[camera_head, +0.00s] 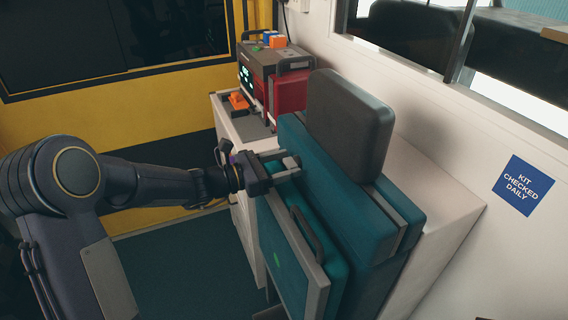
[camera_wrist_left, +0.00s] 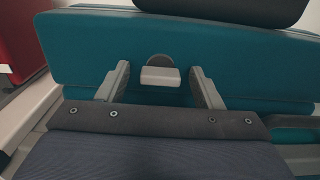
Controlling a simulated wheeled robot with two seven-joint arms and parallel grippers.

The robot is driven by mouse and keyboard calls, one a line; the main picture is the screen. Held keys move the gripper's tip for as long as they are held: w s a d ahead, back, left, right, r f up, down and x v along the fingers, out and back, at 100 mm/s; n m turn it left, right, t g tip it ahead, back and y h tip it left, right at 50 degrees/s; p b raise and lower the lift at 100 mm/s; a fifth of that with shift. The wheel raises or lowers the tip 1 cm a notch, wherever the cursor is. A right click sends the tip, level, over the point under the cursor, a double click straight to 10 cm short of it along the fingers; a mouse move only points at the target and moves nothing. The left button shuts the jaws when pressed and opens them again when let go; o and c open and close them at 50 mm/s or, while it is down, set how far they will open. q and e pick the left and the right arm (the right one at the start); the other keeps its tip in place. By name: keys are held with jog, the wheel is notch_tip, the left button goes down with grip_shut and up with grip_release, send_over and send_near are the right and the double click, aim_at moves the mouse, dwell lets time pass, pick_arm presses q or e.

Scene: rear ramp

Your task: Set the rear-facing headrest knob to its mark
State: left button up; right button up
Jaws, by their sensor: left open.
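The dark grey headrest (camera_head: 350,122) stands on top of the teal seat back (camera_head: 340,195); its lower edge shows at the top of the left wrist view (camera_wrist_left: 225,8). A small light grey knob (camera_wrist_left: 160,76) with a dark rounded piece behind it sits on the teal panel in the left wrist view. My left gripper (camera_wrist_left: 160,88) is open, with one finger on each side of the knob and a gap on both sides. In the head view my left gripper (camera_head: 286,165) is at the upper left of the seat back. I cannot make out a mark. My right gripper is not in view.
A red and grey device (camera_head: 275,80) stands on a white cabinet (camera_head: 238,130) behind the seat. A folded panel with a dark handle (camera_head: 307,235) is below my gripper. A white wall with a blue sign (camera_head: 524,185) is at the right. Dark floor (camera_head: 180,260) lies open at the left.

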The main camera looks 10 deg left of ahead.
pick_arm(q)
jog(key=shift+w+d, duration=0.1)
jog(key=shift+d, duration=0.05)
jog(key=c, duration=1)
jog(key=shift+f+m+b, duration=0.15)
jog(key=shift+m+b, duration=0.25)
jog(key=shift+b, duration=0.35)
jog(key=m+b, duration=0.5)
jog(key=b, duration=0.2)
jog(key=m+b, duration=0.5)
jog(key=b, duration=0.2)
jog(key=m+b, duration=0.5)
jog(key=b, duration=0.2)
jog(key=shift+f, duration=0.25)
jog(key=shift+d+r+m+b, duration=0.1)
jog(key=shift+r+m+b, duration=0.05)
jog(key=shift+m+b, duration=1.1)
